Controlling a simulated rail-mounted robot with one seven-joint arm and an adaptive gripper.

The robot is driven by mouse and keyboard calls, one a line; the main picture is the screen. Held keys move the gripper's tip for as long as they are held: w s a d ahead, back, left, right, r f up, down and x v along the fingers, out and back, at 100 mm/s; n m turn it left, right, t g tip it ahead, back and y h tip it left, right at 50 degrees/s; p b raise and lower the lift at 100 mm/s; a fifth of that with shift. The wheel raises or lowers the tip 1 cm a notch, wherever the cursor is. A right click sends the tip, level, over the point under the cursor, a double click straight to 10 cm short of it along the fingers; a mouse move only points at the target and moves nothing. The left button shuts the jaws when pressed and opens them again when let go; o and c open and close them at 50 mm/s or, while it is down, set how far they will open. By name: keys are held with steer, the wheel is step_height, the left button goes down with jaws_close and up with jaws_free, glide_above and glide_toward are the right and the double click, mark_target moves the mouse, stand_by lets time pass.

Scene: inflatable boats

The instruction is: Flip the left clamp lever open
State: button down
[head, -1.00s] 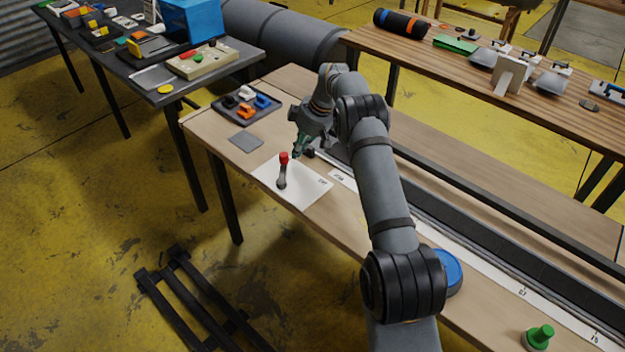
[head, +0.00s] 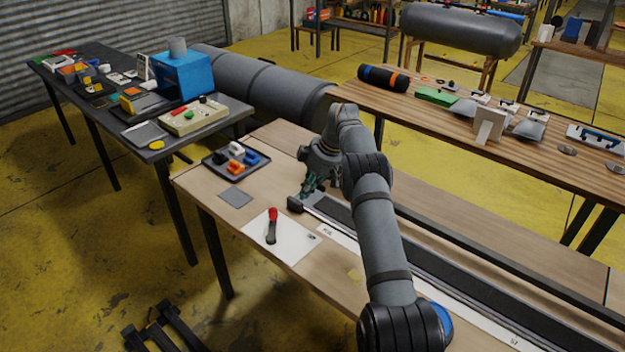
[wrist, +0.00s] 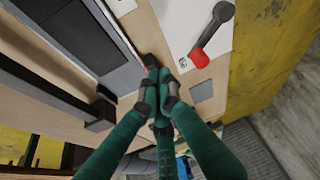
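A dark block (head: 295,204) sits at the left end of the long grey channel on the workbench. I take it for the left clamp, but its lever is not clear at this size. In the wrist view a small dark piece with a bit of red (wrist: 149,62) lies just beyond my fingertips; contact cannot be told. My gripper (head: 306,194) has green fingers and is low beside the block. In the wrist view its fingertips (wrist: 159,86) are close together, with nothing clearly held. A grey lever tool with a red end (head: 272,226) lies on a white sheet.
The white sheet (head: 292,247) lies in front of the channel. A grey square (head: 236,197) and a dark tray (head: 251,170) with coloured parts are at the bench's left end.

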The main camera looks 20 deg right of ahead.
steer(key=r, duration=0.1)
steer(key=d+r+p, duration=0.1)
steer(key=r, duration=0.1)
steer(key=r+p, duration=0.1)
steer(key=shift+d+r, duration=0.2)
steer(key=shift+d, duration=0.1)
steer(key=shift+f, duration=0.1)
